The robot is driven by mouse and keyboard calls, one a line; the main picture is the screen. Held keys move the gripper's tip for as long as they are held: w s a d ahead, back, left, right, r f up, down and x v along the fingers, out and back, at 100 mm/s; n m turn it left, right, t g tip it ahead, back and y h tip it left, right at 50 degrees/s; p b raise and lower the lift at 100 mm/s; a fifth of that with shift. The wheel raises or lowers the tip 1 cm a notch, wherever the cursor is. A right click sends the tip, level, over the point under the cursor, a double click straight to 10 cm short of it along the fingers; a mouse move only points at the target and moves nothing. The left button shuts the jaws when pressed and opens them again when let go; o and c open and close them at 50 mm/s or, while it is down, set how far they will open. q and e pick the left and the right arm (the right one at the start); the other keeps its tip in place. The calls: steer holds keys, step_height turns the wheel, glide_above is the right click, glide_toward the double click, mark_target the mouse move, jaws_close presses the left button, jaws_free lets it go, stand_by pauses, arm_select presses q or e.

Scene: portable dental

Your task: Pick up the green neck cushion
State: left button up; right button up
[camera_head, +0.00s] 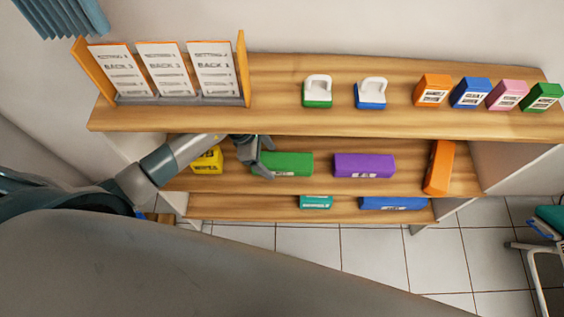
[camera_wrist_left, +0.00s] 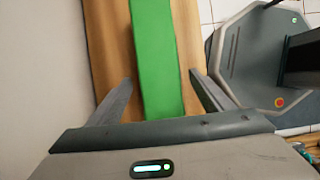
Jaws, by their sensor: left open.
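The green neck cushion (camera_head: 287,164) is a long green block lying on the middle shelf in the head view. In the left wrist view the green cushion (camera_wrist_left: 156,58) runs away from me between the two fingers. My left gripper (camera_head: 264,158) is at the cushion's left end, just under the top shelf's front edge. In the left wrist view my left gripper (camera_wrist_left: 163,90) is open, with one finger on each side of the cushion and a visible gap on both sides. My right gripper is in neither view.
On the middle shelf (camera_head: 322,184), a yellow box (camera_head: 207,160) is left of the cushion, and a purple block (camera_head: 364,165) and an orange box (camera_head: 439,167) are right of it. The top shelf (camera_head: 275,112) overhangs from behind. A teal box (camera_head: 316,202) and blue box (camera_head: 394,203) lie below.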

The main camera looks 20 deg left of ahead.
mark_target(282, 160)
arm_select(q)
steer(key=d, duration=0.2)
steer(key=w+d+p, duration=0.1)
steer(key=shift+d+r, duration=0.15)
steer(key=shift+d, duration=0.25)
steer(key=shift+d+f, duration=0.15)
steer(key=shift+f, duration=0.1)
steer(key=shift+w+f+p, duration=0.1)
steer(key=shift+f+p, duration=0.2)
steer(key=shift+f, duration=0.15)
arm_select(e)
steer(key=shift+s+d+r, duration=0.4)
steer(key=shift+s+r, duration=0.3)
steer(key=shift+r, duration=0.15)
arm_select(q)
steer(key=c, duration=1.2)
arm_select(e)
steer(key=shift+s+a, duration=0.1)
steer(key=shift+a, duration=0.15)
